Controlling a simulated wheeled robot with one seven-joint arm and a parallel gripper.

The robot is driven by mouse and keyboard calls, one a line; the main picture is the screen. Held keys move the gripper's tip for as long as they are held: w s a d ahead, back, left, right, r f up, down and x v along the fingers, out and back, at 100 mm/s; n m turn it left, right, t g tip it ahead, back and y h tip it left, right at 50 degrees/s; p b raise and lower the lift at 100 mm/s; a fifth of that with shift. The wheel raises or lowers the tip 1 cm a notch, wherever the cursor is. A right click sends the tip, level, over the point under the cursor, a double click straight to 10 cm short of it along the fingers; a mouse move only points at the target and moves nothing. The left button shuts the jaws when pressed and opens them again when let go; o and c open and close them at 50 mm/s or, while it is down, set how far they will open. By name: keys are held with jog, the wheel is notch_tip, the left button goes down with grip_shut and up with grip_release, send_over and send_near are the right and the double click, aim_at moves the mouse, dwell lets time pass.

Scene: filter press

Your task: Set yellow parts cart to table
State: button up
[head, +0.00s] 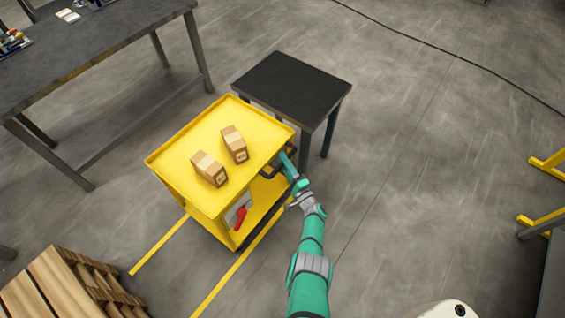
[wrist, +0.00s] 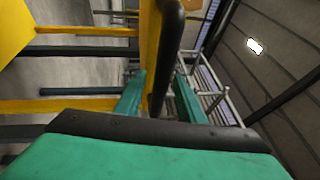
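The yellow parts cart (head: 190,150) stands in the middle left of the head view, with two cardboard boxes (head: 222,158) on its top tray. A small black-topped table (head: 292,88) stands close behind the cart's far right end; whether they touch is unclear. My gripper (head: 287,163) is at the dark handle (head: 268,172) on the cart's right end. In the wrist view the black handle bar (wrist: 167,60) runs between the two green fingers (wrist: 160,95), which appear close against it on both sides. The cart's yellow edge shows behind the bar.
A long grey workbench (head: 90,50) stands at the upper left. A wooden pallet stack (head: 75,285) is at the lower left. Yellow floor lines (head: 160,245) run by the cart. Yellow stands (head: 545,220) are at the right edge.

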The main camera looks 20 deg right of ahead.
jog(key=shift+s+d+f, duration=0.1)
jog(key=shift+s+d, duration=0.05)
jog(key=shift+s, duration=0.4)
jog(key=a+v, duration=0.1)
jog(key=v, duration=0.8)
jog(key=shift+s+d, duration=0.35)
jog(key=shift+d, duration=0.05)
jog(key=shift+f, duration=0.1)
